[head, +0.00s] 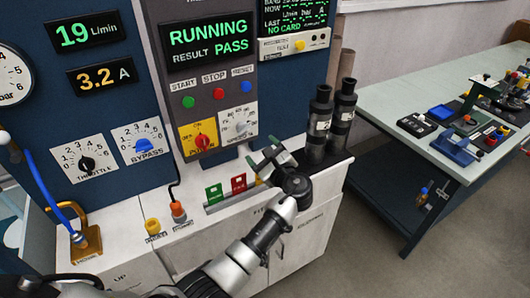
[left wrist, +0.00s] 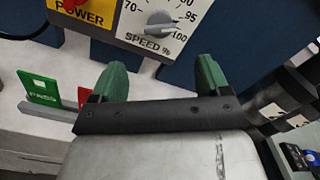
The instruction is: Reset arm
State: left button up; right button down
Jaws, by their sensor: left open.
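My left gripper (head: 268,156) is open and empty, in front of the control panel at its lower right, above the counter. In the left wrist view its two green fingers (left wrist: 162,78) stand apart with nothing between them. Beyond them are the white speed dial (left wrist: 160,22) and the yellow power plate (left wrist: 88,14). In the head view the speed dial (head: 239,122) and the red power knob (head: 202,141) are above and left of the gripper. The screen (head: 209,42) reads RUNNING, RESULT PASS. My right gripper is not in view.
A green card (head: 214,193) and a red card (head: 239,183) stand in a counter rack left of the gripper. Two dark cylinders (head: 318,125) stand close on its right. A bench (head: 400,88) with devices is farther right, with clear floor before it.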

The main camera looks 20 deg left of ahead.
pick_arm(q)
jog(key=s+a+f+n+g+h, duration=0.1)
jog(key=s+f+n+g+h, duration=0.15)
jog(key=s+f+n, duration=0.45)
jog(key=s+a+f+n+g+h, duration=0.2)
jog(key=s+f+h, duration=0.3)
jog(key=s, duration=0.5)
jog(key=s+d+n+g+h, duration=0.1)
jog(key=s+d+n+h, duration=0.15)
jog(key=s, duration=0.45)
jog(key=s+d+r+n+g+h, duration=0.1)
jog(key=s+n+h, duration=0.15)
jog(key=s, duration=0.45)
jog(key=s+d+n+g+h, duration=0.1)
jog(key=s+d+n+h, duration=0.1)
jog(key=s+n, duration=0.3)
notch_tip(320, 180, down, 25)
jog(key=s+m+g, duration=0.1)
jog(key=m, duration=0.1)
jog(key=s+a+f+g, duration=0.1)
jog(key=s+a+f, duration=0.1)
jog(key=s+f, duration=1.5)
jog(key=shift+a, duration=0.4)
jog(key=shift+f+g, duration=0.1)
jog(key=shift+g, duration=0.15)
